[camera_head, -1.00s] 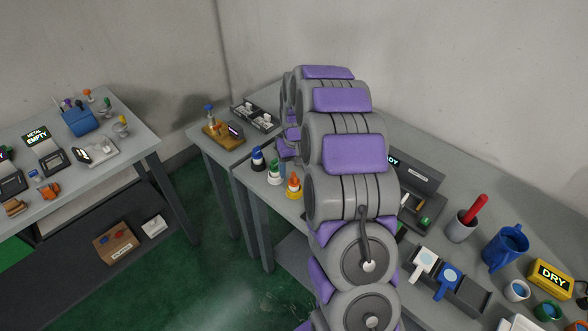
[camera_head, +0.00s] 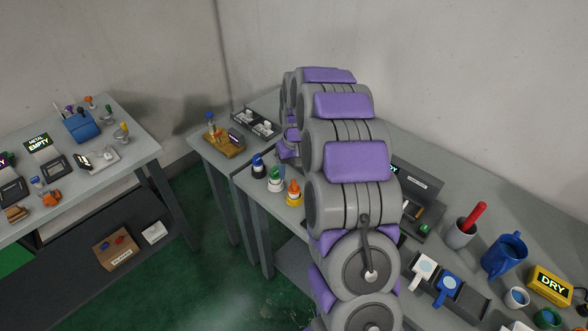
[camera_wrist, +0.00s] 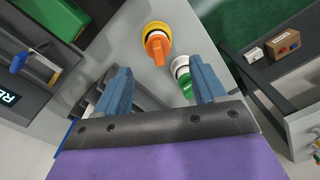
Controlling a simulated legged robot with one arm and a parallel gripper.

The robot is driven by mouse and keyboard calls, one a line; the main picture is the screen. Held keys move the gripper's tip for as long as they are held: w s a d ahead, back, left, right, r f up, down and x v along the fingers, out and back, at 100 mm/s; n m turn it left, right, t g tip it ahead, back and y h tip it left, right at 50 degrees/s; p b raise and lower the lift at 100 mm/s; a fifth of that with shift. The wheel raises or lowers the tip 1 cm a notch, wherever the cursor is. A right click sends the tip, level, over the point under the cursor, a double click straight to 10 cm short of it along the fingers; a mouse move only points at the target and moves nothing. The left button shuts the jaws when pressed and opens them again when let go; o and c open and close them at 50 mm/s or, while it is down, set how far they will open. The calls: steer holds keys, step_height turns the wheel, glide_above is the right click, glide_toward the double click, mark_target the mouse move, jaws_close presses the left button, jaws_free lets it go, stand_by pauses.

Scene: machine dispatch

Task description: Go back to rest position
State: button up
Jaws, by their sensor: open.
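My gripper (camera_wrist: 158,95) shows in the wrist view as two blue fingers set wide apart, open with nothing between them. In the head view my own grey and purple arm hides it. An orange-capped bottle (camera_wrist: 156,45) stands on the table beyond the fingertips, and a green-tipped white bottle (camera_wrist: 182,72) is close to the right finger. In the head view the orange bottle (camera_head: 294,192), the green one (camera_head: 275,178) and a blue one (camera_head: 258,166) stand in a row at the table's left edge.
The long grey table (camera_head: 440,157) also holds a device with a screen (camera_head: 415,184), a cup with a red stick (camera_head: 461,232), a blue jug (camera_head: 505,254) and a yellow DRY sign (camera_head: 550,285). A second table (camera_head: 135,147) stands left, with green floor (camera_head: 215,250) between.

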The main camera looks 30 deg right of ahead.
stand_by(0.3)
steer(key=s+a+r+n+g, duration=0.1)
steer(key=s+a+r, duration=0.5)
steer(key=s, duration=0.3)
steer(key=s+a+r, duration=0.6)
steer(key=s, duration=0.4)
steer(key=s+a, duration=0.2)
steer(key=s, duration=0.8)
steer(key=s+a+n+g, duration=0.1)
steer(key=s+a, duration=0.1)
steer(key=s, duration=0.8)
steer(key=shift+s+a+r, duration=0.15)
steer(key=shift+s+r, duration=0.1)
steer(key=shift+s, duration=0.1)
